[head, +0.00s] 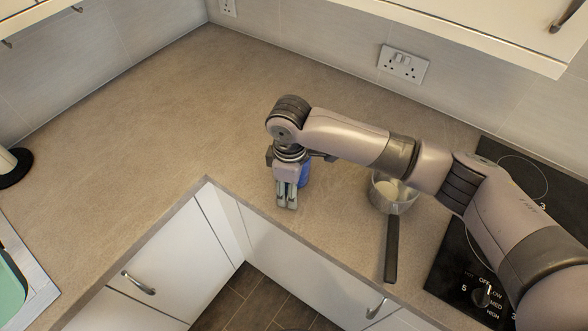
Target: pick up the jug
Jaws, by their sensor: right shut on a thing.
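A blue object (303,176), which I take to be the jug, stands at the inner corner of the worktop. Only a strip of it shows to the right of my right gripper, so its full shape and its handle are hidden. My right gripper (287,198) points down over the worktop, right at the blue object, and its fingers are shut on it. I cannot tell whether the object touches the worktop or is raised a little. My left gripper is not in view.
A saucepan (381,204) with a dark handle stands right of my gripper, under my right arm. A black hob (455,262) lies at the right. The worktop (150,130) is bare to the left and back. A sink edge (22,262) shows at lower left.

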